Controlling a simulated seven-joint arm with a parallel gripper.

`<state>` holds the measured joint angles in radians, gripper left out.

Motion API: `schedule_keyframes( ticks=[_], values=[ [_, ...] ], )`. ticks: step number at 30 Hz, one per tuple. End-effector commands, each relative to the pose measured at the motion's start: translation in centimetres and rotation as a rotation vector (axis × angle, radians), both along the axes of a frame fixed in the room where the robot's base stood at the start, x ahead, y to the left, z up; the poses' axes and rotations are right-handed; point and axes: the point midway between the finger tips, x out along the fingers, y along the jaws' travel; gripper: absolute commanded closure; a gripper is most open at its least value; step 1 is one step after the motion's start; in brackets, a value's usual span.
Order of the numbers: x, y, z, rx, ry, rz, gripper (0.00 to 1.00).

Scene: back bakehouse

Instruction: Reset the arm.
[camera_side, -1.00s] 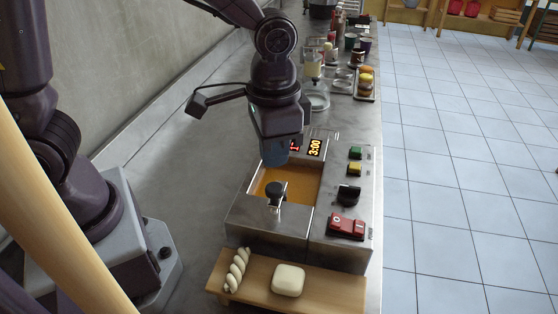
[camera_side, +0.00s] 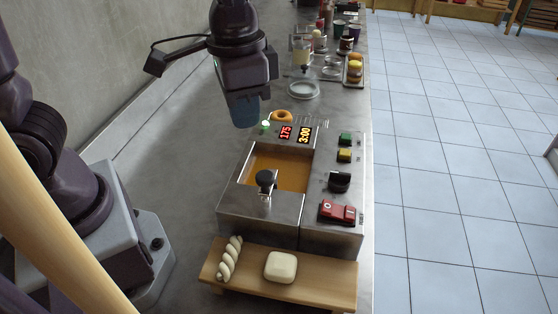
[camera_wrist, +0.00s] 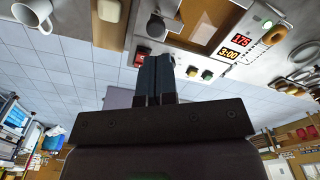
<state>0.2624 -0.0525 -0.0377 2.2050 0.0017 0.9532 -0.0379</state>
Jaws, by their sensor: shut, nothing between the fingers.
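My gripper (camera_side: 243,112) hangs in the air beyond the fryer's far end, its blue fingers together and empty. In the wrist view the shut fingers (camera_wrist: 154,72) point up the picture. The fryer (camera_side: 262,218) is a steel unit with an open well of amber oil (camera_side: 280,170) and a black knob (camera_side: 265,178) at the near side of the well. Its displays read 175 (camera_side: 285,132) and 3:00 (camera_side: 305,134). A green lamp (camera_side: 265,125) is lit beside them.
A wooden board (camera_side: 325,285) in front holds a twisted dough (camera_side: 230,258) and a square dough (camera_side: 281,267). A ring doughnut (camera_side: 282,116) lies behind the fryer. Plates, jars and a pastry tray (camera_side: 352,80) stand farther back. A white mug (camera_wrist: 33,12) shows in the wrist view.

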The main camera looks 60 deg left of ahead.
Motion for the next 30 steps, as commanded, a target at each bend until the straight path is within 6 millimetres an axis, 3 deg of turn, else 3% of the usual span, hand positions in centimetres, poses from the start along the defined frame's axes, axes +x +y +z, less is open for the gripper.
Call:
schedule_keyframes(
  ticks=[6, 12, 19, 30],
  values=[
    [-3.8, 4.4, 3.7, -0.039, -0.197, 0.104, 1.00],
    [-6.6, 7.2, 5.8, -0.058, -0.362, 0.201, 1.00],
    [-7.5, 8.3, 7.2, -0.063, -0.453, 0.254, 1.00],
    [-7.5, 8.4, 7.3, -0.062, -0.453, 0.258, 1.00]
  ],
)
